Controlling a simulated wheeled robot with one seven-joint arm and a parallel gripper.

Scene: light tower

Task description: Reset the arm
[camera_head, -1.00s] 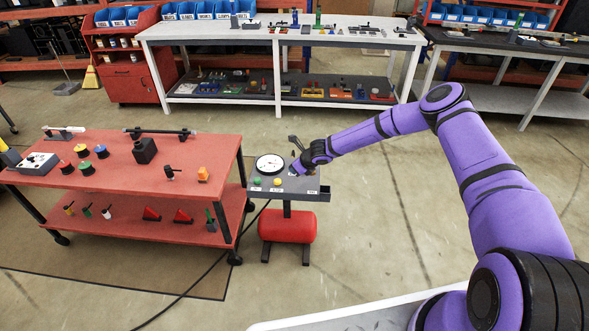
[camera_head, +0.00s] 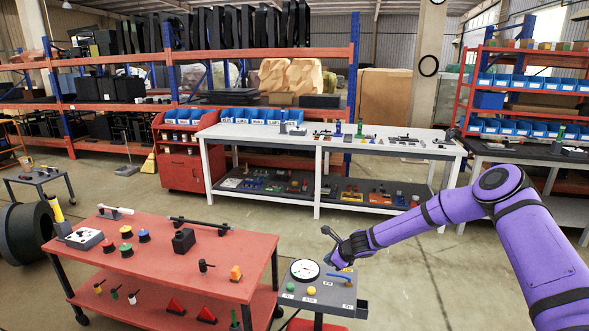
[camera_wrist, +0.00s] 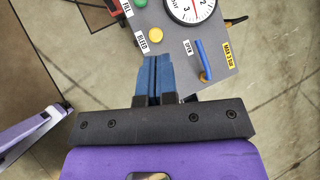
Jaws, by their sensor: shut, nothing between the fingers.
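My purple arm (camera_head: 450,207) reaches from the right toward a small grey panel stand (camera_head: 330,291) with a round dial gauge (camera_head: 305,270). My gripper (camera_head: 333,254) is just above or behind the panel. In the wrist view its two blue fingers (camera_wrist: 157,62) are together and hold nothing. Below the fingertips lies the panel, with a yellow button (camera_wrist: 155,34), the gauge (camera_wrist: 192,8) and a blue lever (camera_wrist: 202,58) beside an "OPEN" label. The fingers look apart from the lever. I cannot tell the exact height above the panel.
A red cart (camera_head: 150,262) with buttons and small parts stands left of the panel. A white workbench (camera_head: 260,133) and red shelving stand behind. Open floor (camera_head: 430,270) lies to the right of the panel.

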